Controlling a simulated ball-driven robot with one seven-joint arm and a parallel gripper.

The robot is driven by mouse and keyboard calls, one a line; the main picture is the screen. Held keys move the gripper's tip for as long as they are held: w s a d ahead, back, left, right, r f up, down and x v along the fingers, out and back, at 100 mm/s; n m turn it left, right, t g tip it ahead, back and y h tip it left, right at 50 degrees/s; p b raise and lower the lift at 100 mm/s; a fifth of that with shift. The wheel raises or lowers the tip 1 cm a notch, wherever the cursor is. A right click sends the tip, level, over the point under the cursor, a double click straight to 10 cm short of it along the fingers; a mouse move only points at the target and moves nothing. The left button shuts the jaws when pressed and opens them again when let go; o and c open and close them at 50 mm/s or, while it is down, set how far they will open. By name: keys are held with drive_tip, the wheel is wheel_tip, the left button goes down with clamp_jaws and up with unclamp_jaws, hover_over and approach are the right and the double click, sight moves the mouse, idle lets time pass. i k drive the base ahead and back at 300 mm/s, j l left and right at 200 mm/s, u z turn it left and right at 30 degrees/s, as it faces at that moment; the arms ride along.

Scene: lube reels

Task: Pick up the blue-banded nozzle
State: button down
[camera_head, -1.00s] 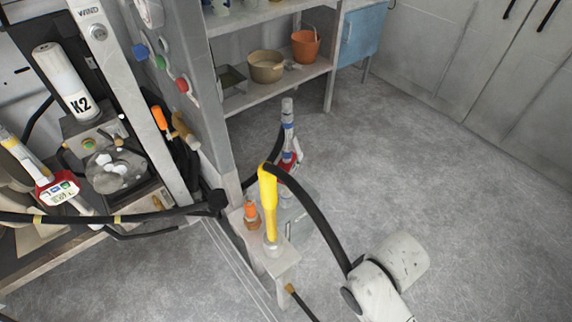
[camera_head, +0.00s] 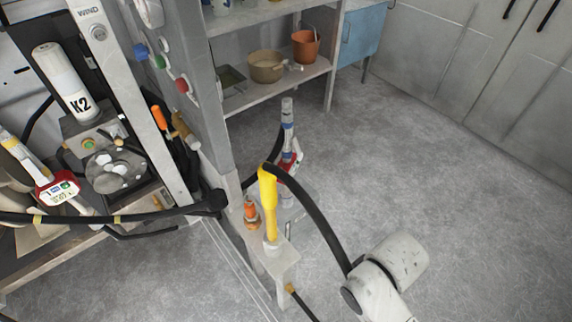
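The blue-banded nozzle (camera_head: 288,126) stands upright behind the yellow nozzle, with a pale grey tip, a blue band and a red-and-white lower body. A black hose shows at its left. Its lower end is partly hidden by the yellow nozzle (camera_head: 268,203) and that nozzle's black hose. My gripper is not visible in this view. A white rounded part at the lower right (camera_head: 394,262) looks like a link of my arm.
An orange-capped nozzle (camera_head: 251,212) stands close left of the yellow one on a narrow grey stand (camera_head: 283,262). A grey panel (camera_head: 205,110) rises at the left. A shelf with an orange pot (camera_head: 305,47) is behind. Open floor (camera_head: 450,190) lies to the right.

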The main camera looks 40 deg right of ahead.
sight(288, 162)
drive_tip(key=i+l+z, duration=0.2)
drive_tip(key=l, duration=0.15)
drive_tip(key=i+l+z, duration=0.2)
drive_tip(key=i+l, duration=0.25)
drive_tip(key=l, duration=0.15)
drive_tip(key=i+l, duration=0.3)
drive_tip(key=l+u, duration=0.05)
drive_tip(key=l, duration=0.05)
